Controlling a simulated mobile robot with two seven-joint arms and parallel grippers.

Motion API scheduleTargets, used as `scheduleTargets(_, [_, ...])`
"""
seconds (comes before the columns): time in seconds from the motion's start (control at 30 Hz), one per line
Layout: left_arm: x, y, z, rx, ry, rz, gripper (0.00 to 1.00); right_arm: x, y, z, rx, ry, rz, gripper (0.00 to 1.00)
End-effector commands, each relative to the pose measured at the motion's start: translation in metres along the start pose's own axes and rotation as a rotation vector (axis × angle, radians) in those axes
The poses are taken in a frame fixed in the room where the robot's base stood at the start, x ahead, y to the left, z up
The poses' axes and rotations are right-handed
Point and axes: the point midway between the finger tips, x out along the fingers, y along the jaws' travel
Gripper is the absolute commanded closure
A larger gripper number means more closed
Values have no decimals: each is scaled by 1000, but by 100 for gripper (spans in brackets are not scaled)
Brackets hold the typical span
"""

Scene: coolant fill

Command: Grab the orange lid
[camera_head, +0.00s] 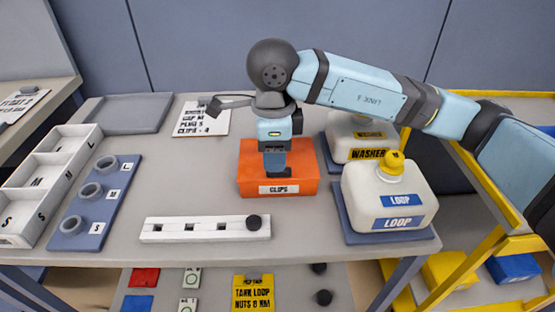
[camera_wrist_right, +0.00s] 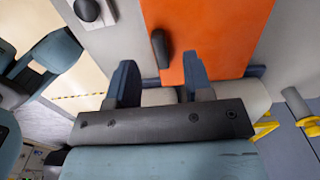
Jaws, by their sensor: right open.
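The orange lid (camera_head: 304,165) sits on the box labelled CLIPS near the middle of the table. It also shows in the right wrist view (camera_wrist_right: 210,30) as a flat orange surface with a dark raised handle (camera_wrist_right: 160,50). My right gripper (camera_head: 276,170) points down over the lid in the head view and hides part of it. In the right wrist view my right gripper (camera_wrist_right: 160,80) is open, with the handle ahead of the gap between its fingers. I cannot tell whether the fingers touch the lid. My left gripper is not in view.
A white strip (camera_head: 190,228) with a black knob (camera_head: 254,221) lies in front. White jugs labelled LOOP (camera_head: 365,190) and WASHER (camera_head: 345,135) stand at right. A blue plate with rings (camera_head: 110,215) and a white divided bin (camera_head: 75,150) are at left.

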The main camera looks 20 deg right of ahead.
Motion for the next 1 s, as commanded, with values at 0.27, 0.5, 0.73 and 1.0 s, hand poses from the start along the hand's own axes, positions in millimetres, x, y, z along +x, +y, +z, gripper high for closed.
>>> scheduleTargets(0.27, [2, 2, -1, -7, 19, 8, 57, 39, 1, 0, 1, 0, 2, 53])
scheduleTargets(0.5, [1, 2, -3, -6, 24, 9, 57, 39, 1, 0, 1, -1, 1, 62])
scheduleTargets(0.73, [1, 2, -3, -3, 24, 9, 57, 38, 1, 0, 1, -1, 1, 100])
scheduleTargets(1.0, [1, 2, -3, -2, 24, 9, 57, 37, 1, 0, 1, -1, 0, 100])
